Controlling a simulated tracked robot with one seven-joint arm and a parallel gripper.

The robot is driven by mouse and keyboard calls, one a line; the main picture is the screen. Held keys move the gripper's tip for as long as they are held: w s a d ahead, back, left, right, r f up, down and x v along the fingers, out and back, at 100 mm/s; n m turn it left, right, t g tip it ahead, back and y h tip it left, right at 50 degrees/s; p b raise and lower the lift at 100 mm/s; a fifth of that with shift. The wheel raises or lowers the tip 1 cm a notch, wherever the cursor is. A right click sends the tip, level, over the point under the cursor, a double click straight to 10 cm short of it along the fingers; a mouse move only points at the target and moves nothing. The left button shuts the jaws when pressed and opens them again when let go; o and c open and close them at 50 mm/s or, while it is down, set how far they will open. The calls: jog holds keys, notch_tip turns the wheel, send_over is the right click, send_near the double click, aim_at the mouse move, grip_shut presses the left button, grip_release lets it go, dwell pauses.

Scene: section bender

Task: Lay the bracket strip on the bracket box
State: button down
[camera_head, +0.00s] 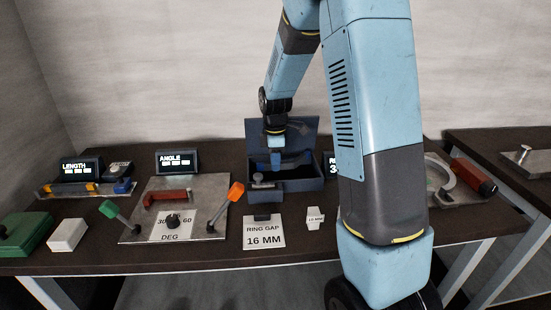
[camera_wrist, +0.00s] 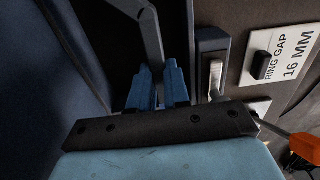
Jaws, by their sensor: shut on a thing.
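My gripper (camera_head: 276,161) is over the left part of the blue bracket box (camera_head: 302,186), which stands with its lid raised. In the wrist view, the blue fingers (camera_wrist: 160,88) are shut on the grey bent bracket strip (camera_wrist: 153,42), which extends upward in the picture from between them. The strip is small and hard to make out in the head view. The box's blue wall (camera_wrist: 72,35) fills the left of the wrist view. I cannot tell whether the strip touches the box.
A ring gap plate (camera_head: 264,234) reading 16 MM and a small white block (camera_head: 314,217) lie before the box. An angle plate (camera_head: 186,183) with orange and green levers stands to the left.

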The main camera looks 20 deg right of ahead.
jog(key=shift+f, duration=2.15)
jog(key=shift+f, duration=0.8)
dwell(0.9)
jog(key=c, duration=1)
grip_release()
jog(key=shift+r, duration=3.95)
